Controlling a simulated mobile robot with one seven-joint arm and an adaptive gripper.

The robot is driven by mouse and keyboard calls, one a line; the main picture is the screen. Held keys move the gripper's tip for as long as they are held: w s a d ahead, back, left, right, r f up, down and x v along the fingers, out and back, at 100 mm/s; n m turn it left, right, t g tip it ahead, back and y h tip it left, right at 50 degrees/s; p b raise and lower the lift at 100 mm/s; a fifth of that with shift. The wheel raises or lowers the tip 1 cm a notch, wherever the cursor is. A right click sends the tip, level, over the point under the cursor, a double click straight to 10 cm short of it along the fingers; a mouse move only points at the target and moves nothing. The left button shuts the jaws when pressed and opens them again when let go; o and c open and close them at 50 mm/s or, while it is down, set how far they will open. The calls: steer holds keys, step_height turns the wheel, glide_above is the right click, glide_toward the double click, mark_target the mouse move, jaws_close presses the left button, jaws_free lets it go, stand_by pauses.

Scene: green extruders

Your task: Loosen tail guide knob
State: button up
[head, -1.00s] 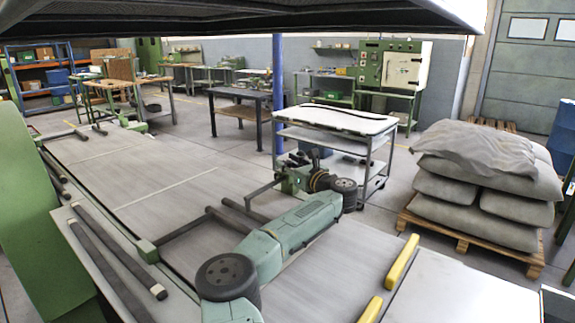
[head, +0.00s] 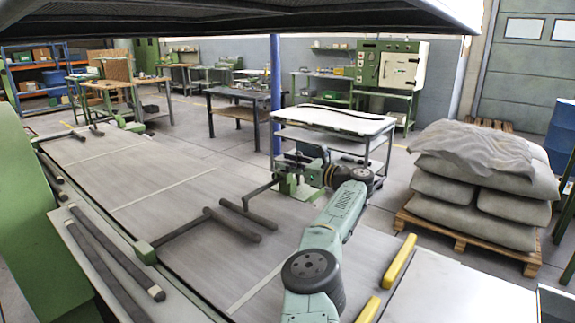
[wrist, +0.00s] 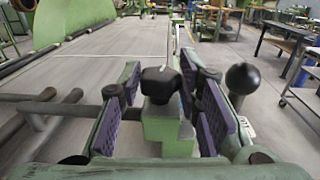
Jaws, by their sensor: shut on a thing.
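The tail guide knob (wrist: 160,84) is a black lobed knob on top of a green stepped block (wrist: 165,135), in the middle of the wrist view. My gripper (wrist: 158,98) has purple-padded fingers on both sides of the knob and is shut on it. The right pad lies close against the knob; contact on the left side is hard to make out. In the head view my gripper (head: 312,174) is at the green bracket (head: 290,187) near the far side of the grey bed, and the knob itself is hidden there.
A black ball-ended lever (wrist: 243,80) stands just right of my gripper. Dark bars (head: 232,224) lie over the grey bed (head: 130,175). A wheeled trolley (head: 335,121) stands close behind the bracket. Yellow blocks (head: 399,261) and stacked sacks (head: 485,175) are to the right.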

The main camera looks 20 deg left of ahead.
steer(key=shift+r, duration=0.1)
stand_by(0.3)
steer(key=o, duration=1.2)
steer(key=shift+c, duration=0.2)
steer(key=v, duration=1.2)
